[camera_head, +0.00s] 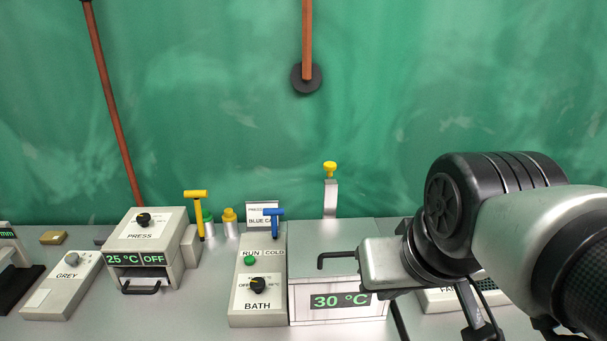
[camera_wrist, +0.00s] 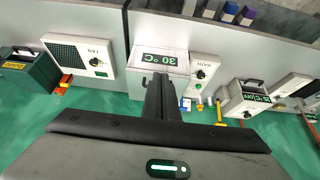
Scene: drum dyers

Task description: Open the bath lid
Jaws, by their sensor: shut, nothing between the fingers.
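The bath is a pale grey box with a green 30 °C display (camera_head: 340,301) on its front. Its flat grey lid (camera_head: 318,237) looks shut, and a black bar handle (camera_head: 336,256) stands at its front edge. My arm covers the right part of the bath and the handle's right end in the head view. In the wrist view the bath display (camera_wrist: 159,59) shows just beyond my gripper (camera_wrist: 160,82), whose dark fingers are together and empty.
The bath control panel (camera_head: 259,287) with a green button and black knob adjoins the bath on the left. A blue T-shaped lever (camera_head: 273,212) and a yellow-topped post (camera_head: 330,186) rise behind. The press (camera_head: 145,245) stands farther left. A fan unit (camera_wrist: 81,57) shows in the wrist view.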

